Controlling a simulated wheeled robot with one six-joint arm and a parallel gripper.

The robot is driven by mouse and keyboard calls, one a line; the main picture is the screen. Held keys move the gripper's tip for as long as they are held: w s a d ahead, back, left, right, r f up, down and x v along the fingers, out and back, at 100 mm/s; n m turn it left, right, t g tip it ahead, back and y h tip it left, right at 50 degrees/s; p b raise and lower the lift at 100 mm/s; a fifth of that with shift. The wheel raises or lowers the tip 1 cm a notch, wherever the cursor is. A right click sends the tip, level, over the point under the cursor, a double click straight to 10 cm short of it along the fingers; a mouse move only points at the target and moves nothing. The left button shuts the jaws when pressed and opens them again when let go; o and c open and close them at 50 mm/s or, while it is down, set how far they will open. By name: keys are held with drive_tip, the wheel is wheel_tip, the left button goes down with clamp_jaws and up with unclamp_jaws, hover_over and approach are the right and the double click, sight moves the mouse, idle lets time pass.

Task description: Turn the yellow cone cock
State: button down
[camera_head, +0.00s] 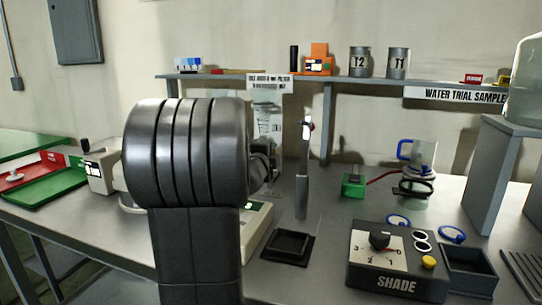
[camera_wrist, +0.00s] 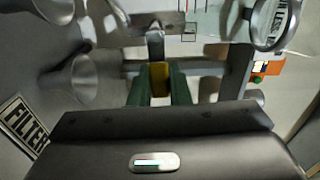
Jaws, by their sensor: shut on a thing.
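The yellow cone cock (camera_wrist: 159,72) is in the upper middle of the wrist view, at a metal glassware-like assembly with a grey bar across it. My gripper (camera_wrist: 159,84) is shut on it, with one dark green finger on each side. In the head view my own arm blocks the middle left, so the cock and my gripper are hidden there.
In the head view a SHADE control box (camera_head: 383,283) stands at the front right, and a black square tray (camera_head: 287,246) lies left of it. A grey shelf (camera_head: 345,80) at the back bears the cans T2 (camera_head: 359,62) and T1 (camera_head: 398,62). In the wrist view metal cups (camera_wrist: 70,80) lie close on the left.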

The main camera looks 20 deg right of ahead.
drive_tip(key=shift+f+m, duration=0.3)
drive_tip(key=c, duration=1.4)
unclamp_jaws()
drive_tip(key=shift+o, duration=0.2)
drive_tip(key=shift+r, duration=0.1)
wheel_tip(320, 180, up, 10)
drive_tip(key=p, duration=0.6)
